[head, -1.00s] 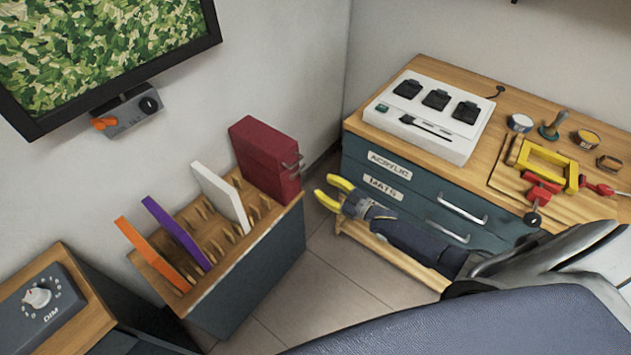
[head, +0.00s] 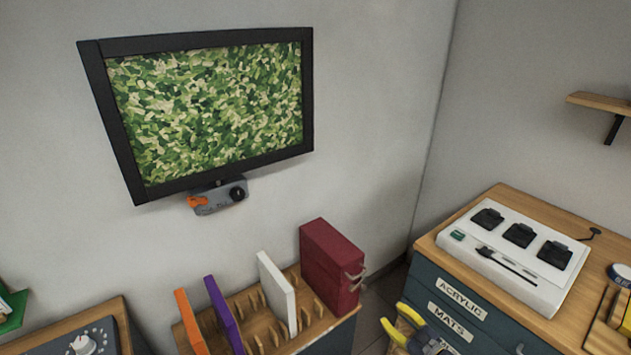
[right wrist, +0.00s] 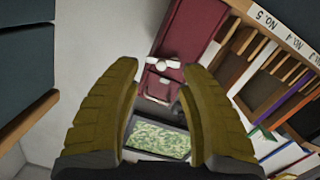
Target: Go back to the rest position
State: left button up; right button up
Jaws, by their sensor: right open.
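My right gripper (head: 405,328) shows at the bottom edge of the head view, between the slotted rack and the drawer cabinet. Its yellow fingers are apart with nothing between them. In the right wrist view the open fingers (right wrist: 160,110) frame the dark red box with its pale handle (right wrist: 163,64), which lies beyond the fingertips. Most of the right arm is below the head view's edge. My left gripper is not in view.
The slotted wooden rack (head: 318,330) holds a dark red box (head: 330,262), a white panel (head: 277,290), a purple panel and an orange panel. The drawer cabinet (head: 465,312) at right bears a white charger unit (head: 515,255). A framed screen (head: 210,115) hangs on the wall.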

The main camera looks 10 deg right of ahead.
jog(key=s+d+f+m+g+h, duration=0.1)
jog(key=s+d+f+h, duration=0.15)
jog(key=f, duration=0.45)
jog(key=s+d+f+g+h, duration=0.2)
jog(key=d+f, duration=0.2)
jog(key=f, duration=0.3)
jog(key=s+f+m+g+h, duration=0.2)
jog(key=s+f+g+h, duration=0.15)
jog(key=s+f, duration=1.15)
jog(key=s+a+f+g, duration=0.2)
jog(key=s+a+f, duration=0.2)
jog(key=s, duration=0.8)
jog(key=s+a+f+m+g, duration=0.1)
jog(key=s+a+f+g, duration=0.2)
jog(key=s, duration=0.9)
jog(key=s+a+f+m+g, duration=0.1)
jog(key=s+a+f, duration=0.4)
jog(key=s, duration=0.7)
jog(key=shift+a+g+y, duration=0.3)
jog(key=shift+a+g, duration=0.15)
jog(key=shift+g, duration=0.2)
